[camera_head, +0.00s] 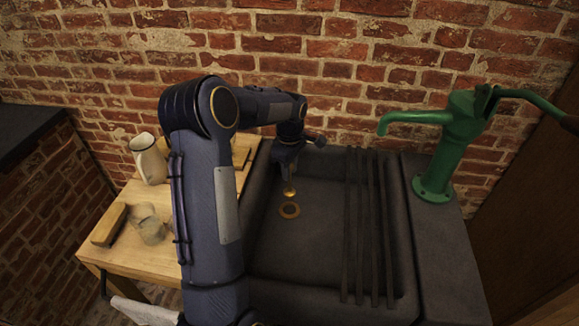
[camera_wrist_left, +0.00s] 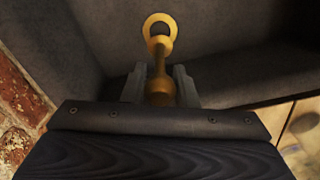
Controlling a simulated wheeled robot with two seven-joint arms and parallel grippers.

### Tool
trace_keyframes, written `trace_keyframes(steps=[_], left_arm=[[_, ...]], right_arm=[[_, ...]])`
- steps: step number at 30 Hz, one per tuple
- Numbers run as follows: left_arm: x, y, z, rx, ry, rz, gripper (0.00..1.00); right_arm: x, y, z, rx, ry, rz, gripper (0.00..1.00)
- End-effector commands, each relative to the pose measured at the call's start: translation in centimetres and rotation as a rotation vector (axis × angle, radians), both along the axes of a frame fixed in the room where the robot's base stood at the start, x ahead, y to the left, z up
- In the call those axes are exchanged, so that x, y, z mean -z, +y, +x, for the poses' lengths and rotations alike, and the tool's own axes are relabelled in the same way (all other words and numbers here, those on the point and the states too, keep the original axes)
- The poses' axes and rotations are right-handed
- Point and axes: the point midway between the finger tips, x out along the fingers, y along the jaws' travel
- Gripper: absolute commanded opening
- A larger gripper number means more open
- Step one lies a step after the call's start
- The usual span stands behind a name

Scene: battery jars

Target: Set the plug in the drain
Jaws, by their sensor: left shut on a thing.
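The plug (camera_head: 290,192) is a small brass-coloured piece held below my left gripper (camera_head: 287,178) in the head view. The drain (camera_head: 289,211) is a brass ring with a dark hole in the dark sink's floor. The plug is in the air just beyond the drain in the head picture, apart from it. In the left wrist view the drain ring (camera_wrist_left: 160,18) shows beyond the plug's end. My right gripper is not in view.
The dark stone sink (camera_head: 330,245) has dark bars (camera_head: 370,230) across its right side. A green hand pump (camera_head: 450,145) stands on the right ledge. A wooden table (camera_head: 125,255) at left bears a white pitcher (camera_head: 149,160), a jar (camera_head: 150,229) and a wooden block (camera_head: 108,225).

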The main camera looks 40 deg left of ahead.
Motion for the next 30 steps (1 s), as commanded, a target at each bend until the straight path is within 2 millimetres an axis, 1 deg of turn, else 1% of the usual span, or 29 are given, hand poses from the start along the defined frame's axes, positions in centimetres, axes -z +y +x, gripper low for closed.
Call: trace_keyframes(steps=[1,3,30], left_arm=[[0.6,0.0,0.0,0.001,-0.001,0.0,0.0],[1.0,0.0,0.0,0.001,0.0,0.0,0.0],[7.0,0.0,0.1,0.0,-0.002,0.0,0.0]], right_arm=[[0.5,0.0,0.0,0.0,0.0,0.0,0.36],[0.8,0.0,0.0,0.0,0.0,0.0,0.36],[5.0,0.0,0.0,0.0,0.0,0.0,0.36]])
